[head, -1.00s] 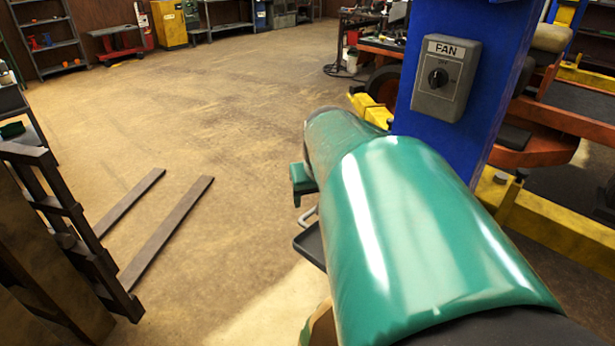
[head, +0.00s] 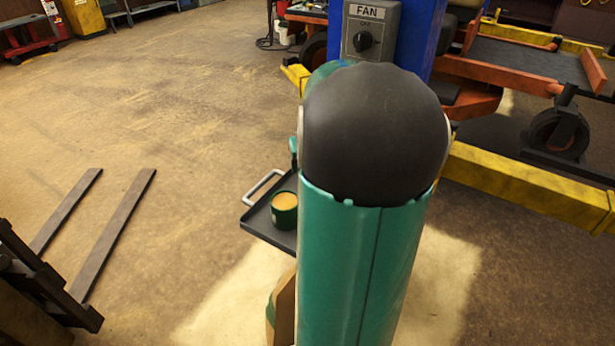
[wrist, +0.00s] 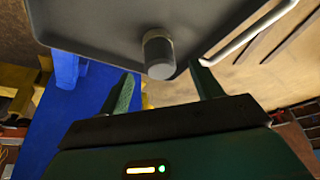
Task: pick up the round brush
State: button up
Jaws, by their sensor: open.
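I cannot make out a round brush for certain. In the head view a short green cylinder (head: 285,210) with an orange-tan top stands upright on the dark tray (head: 262,226). In the wrist view a grey cylinder (wrist: 158,53) is at the tray (wrist: 100,28); I cannot tell whether it is the same thing. My gripper (wrist: 167,84) is open and empty, its two green fingers apart. The grey cylinder appears between and beyond the fingertips, with no visible contact. In the head view my arm hides most of the gripper and the tray's right part.
A metal handle (head: 264,187) sticks out at the tray's left side. A blue post with a grey FAN switch box (head: 371,32) rises just behind my arm. A yellow lift beam (head: 530,185) runs at right. Dark forks (head: 115,230) lie at left; open floor lies beyond.

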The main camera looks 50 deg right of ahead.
jog(key=x, duration=0.5)
jog(key=shift+w+d+f, duration=0.1)
jog(key=shift+w+f, duration=0.05)
jog(key=shift+f, duration=0.15)
jog(key=c, duration=1.1)
jog(key=shift+o, duration=0.2)
jog(key=shift+r, duration=0.1)
jog(key=shift+r, duration=0.4)
notch_tip(320, 180, up, 2)
jog(key=shift+r, duration=0.15)
jog(key=s+a+r, duration=0.8)
jog(key=a+r, duration=0.1)
jog(key=a, duration=0.2)
jog(key=shift+a+r, duration=0.3)
jog(key=shift+r, duration=0.1)
